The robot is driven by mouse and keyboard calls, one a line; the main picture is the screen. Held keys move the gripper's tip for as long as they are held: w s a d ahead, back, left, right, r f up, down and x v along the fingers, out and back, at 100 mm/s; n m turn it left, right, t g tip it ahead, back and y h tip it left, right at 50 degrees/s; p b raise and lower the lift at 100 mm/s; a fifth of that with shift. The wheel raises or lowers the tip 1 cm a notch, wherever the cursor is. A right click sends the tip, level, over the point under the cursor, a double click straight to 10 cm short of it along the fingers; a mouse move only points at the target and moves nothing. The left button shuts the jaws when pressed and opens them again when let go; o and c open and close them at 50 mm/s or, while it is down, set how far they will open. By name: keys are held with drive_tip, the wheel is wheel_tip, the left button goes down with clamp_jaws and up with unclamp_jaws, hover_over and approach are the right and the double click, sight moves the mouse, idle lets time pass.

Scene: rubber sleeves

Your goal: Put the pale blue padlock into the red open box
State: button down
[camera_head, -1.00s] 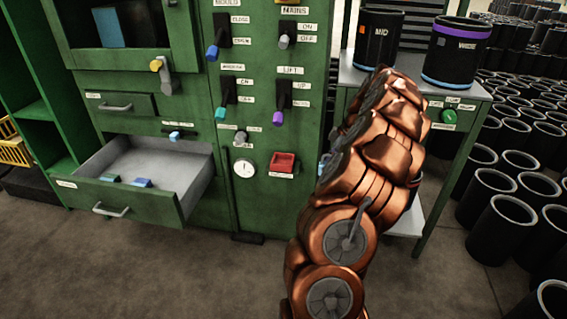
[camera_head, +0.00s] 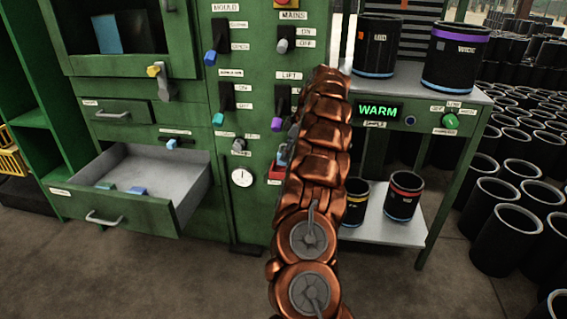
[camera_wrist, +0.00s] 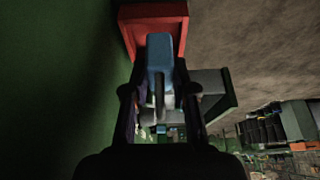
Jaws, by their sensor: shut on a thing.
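The pale blue padlock (camera_wrist: 160,52) is between the fingers of my gripper (camera_wrist: 160,92) in the wrist view, and the fingers are shut on it. The red open box (camera_wrist: 152,22) is just beyond the padlock there, and the padlock overlaps its near part. I cannot tell whether the padlock touches the box. In the head view the red box (camera_head: 275,173) sits on the green cabinet front, mostly covered by my copper arm. My gripper is largely hidden behind the arm in that view.
A round gauge (camera_head: 242,177) and several levers are on the cabinet front. To the right stands a green table (camera_head: 470,92) with black sleeves on top and on its lower shelf.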

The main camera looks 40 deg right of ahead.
drive_tip(key=shift+w+a, duration=0.1)
drive_tip(key=shift+w, duration=0.55)
drive_tip(key=shift+f+b, duration=1.1)
drive_tip(key=shift+f, duration=0.75)
drive_tip(key=shift+r, duration=0.1)
drive_tip(key=c, duration=0.9)
unclamp_jaws()
drive_tip(key=shift+c, duration=0.2)
drive_tip(key=p+v, duration=0.5)
drive_tip(key=v, duration=0.7)
